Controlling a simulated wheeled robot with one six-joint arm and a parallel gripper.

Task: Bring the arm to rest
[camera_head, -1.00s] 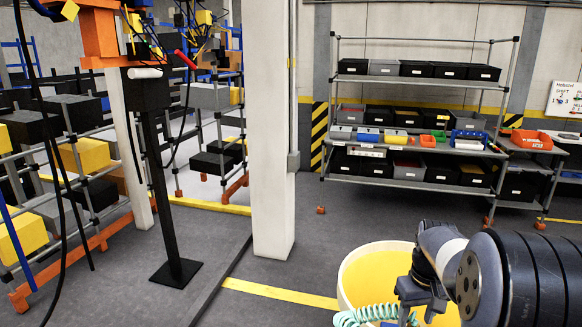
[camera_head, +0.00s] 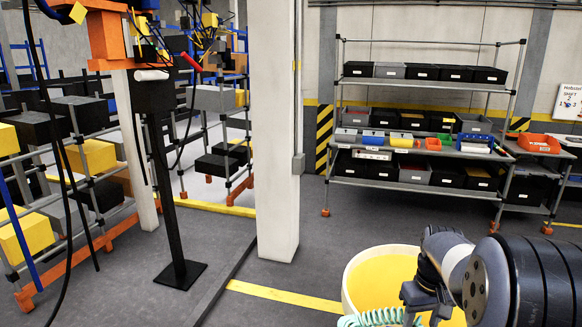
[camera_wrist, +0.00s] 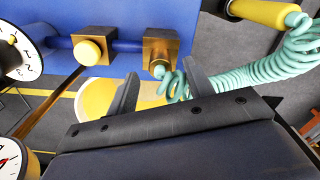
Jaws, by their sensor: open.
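Past the fingers are a blue panel (camera_wrist: 130,15) with brass fittings, a coiled mint-green hose (camera_wrist: 255,68) and part of a yellow round surface. In the head view my arm (camera_head: 475,275) reaches in at the lower right, above a round tub (camera_head: 385,272) with a yellow inside. The fingertips cannot be made out clearly there. The coiled hose (camera_head: 375,318) also shows at the bottom edge of the head view.
A white pillar (camera_head: 272,130) stands in the middle. A rack with several bins (camera_head: 415,170) stands along the back wall. Shelving with yellow and black boxes (camera_head: 90,155) and a black post (camera_head: 165,190) are at left. Grey floor (camera_head: 345,225) is open between pillar and rack.

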